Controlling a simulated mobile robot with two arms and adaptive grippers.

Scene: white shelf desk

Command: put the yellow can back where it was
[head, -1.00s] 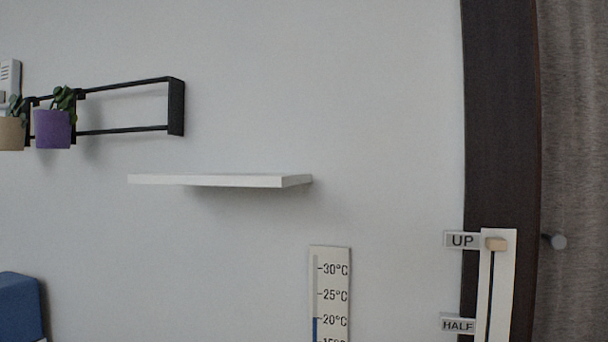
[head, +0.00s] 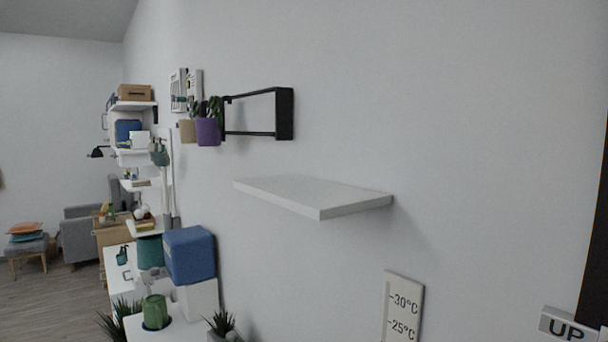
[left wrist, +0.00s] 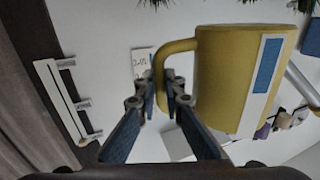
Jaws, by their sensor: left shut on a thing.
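In the left wrist view the yellow can (left wrist: 228,70) is large and close, with a looped handle on its left side and a white strip with a blue patch on its body. My left gripper (left wrist: 161,88) is shut on the handle, with its fingers to the left of the can's body. The can is off any surface that I can see. Neither the can nor my left gripper shows in the head view. My right gripper is in neither view.
A bare white wall shelf (head: 315,195) is in the middle of the head view. A thermometer panel (head: 402,308) hangs below it. To the left are a black wall rack (head: 284,113), a purple pot (head: 208,132), a blue box (head: 189,254) and a green cup (head: 155,311).

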